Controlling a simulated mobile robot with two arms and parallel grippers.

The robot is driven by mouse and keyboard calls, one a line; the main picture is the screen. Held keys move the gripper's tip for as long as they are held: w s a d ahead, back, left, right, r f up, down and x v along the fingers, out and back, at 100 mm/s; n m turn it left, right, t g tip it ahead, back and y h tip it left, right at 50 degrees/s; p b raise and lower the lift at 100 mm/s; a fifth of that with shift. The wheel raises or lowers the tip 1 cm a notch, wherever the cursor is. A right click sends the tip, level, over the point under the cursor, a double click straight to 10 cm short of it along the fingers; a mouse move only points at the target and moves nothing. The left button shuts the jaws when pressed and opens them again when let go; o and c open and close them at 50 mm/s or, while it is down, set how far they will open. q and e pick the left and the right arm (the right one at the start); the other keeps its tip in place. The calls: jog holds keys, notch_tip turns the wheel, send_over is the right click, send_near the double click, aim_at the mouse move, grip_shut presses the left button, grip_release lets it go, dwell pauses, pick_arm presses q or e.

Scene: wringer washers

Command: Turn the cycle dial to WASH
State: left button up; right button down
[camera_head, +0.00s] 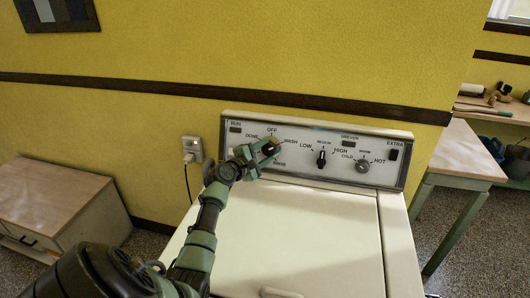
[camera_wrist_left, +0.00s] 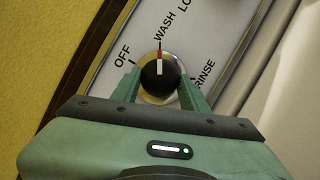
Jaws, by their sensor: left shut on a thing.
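The cycle dial (camera_wrist_left: 160,77) is a black knob on a silver disc, in the middle of the left wrist view. Its white line with a red end points up, toward the tick under the WASH label (camera_wrist_left: 165,27). OFF is to its left and RINSE to its right. My left gripper (camera_wrist_left: 160,90) has a finger on each side of the knob and is shut on it. In the head view my left gripper (camera_head: 267,150) is at the left part of the control panel (camera_head: 300,171) and covers most of the dial. My right gripper is not in view.
Two more knobs, a black level knob (camera_head: 321,159) and a silver temperature knob (camera_head: 362,166), sit right of the dial. The white washer lid (camera_head: 310,235) below is clear. A wall outlet (camera_head: 193,149) with a cord is left of the panel. A table (camera_head: 468,155) stands at the right.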

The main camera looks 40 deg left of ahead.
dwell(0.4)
pick_arm(q)
jog(key=o, duration=1.4)
jog(key=v, duration=0.7)
jog(key=shift+s+b, duration=0.3)
jog(key=shift+s, duration=0.1)
jog(key=shift+d, duration=0.1)
